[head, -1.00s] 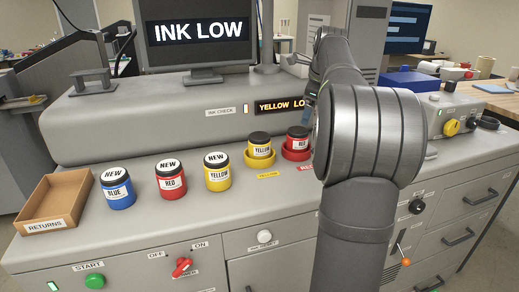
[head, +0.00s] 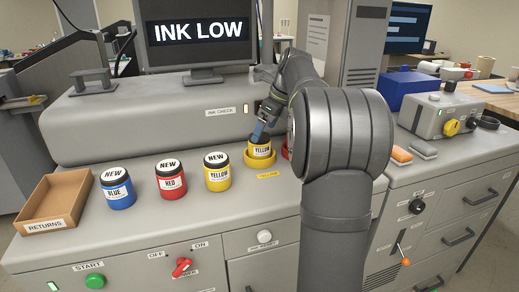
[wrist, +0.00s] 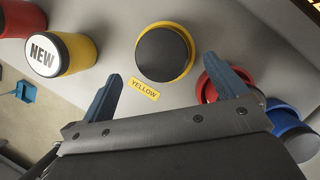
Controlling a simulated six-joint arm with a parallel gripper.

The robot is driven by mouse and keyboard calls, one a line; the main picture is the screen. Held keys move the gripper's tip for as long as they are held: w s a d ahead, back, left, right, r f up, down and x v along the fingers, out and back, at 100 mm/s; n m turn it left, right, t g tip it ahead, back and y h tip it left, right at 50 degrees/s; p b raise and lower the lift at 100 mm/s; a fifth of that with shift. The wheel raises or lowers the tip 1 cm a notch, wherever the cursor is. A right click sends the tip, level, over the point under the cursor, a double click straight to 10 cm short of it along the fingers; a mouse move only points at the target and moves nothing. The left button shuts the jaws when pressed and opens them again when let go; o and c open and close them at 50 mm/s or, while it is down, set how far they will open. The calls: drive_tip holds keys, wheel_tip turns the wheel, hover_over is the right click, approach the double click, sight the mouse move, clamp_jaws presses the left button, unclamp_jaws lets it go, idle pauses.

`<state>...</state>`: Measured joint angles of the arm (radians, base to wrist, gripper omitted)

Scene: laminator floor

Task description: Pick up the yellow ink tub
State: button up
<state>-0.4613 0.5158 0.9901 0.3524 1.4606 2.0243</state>
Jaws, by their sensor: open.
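A yellow ink tub (head: 259,150) with a black lid stands in a round yellow holder (head: 258,165) marked YELLOW. In the wrist view this tub (wrist: 164,54) is seen from above, ahead of the gap between my fingers. A second yellow tub (head: 217,178), with a white NEW lid, stands on the counter to its left; it also shows in the wrist view (wrist: 75,54). My gripper (wrist: 168,84) is open and empty, its blue fingers spread. In the head view my gripper (head: 260,132) is at the holder tub's lid; I cannot tell whether it touches.
A blue NEW tub (head: 118,190), a red NEW tub (head: 171,183) and the RETURNS tray (head: 50,222) stand to the left. A red holder (wrist: 212,92) is close by on the right, with a blue one (wrist: 290,125) beyond. The raised ink-check housing (head: 150,115) stands behind.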

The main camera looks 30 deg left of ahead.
sight(262, 136)
drive_tip(key=x, duration=0.6)
drive_tip(key=shift+w+f, duration=0.2)
drive_tip(key=shift+c, duration=0.2)
drive_tip(key=c, duration=1.1)
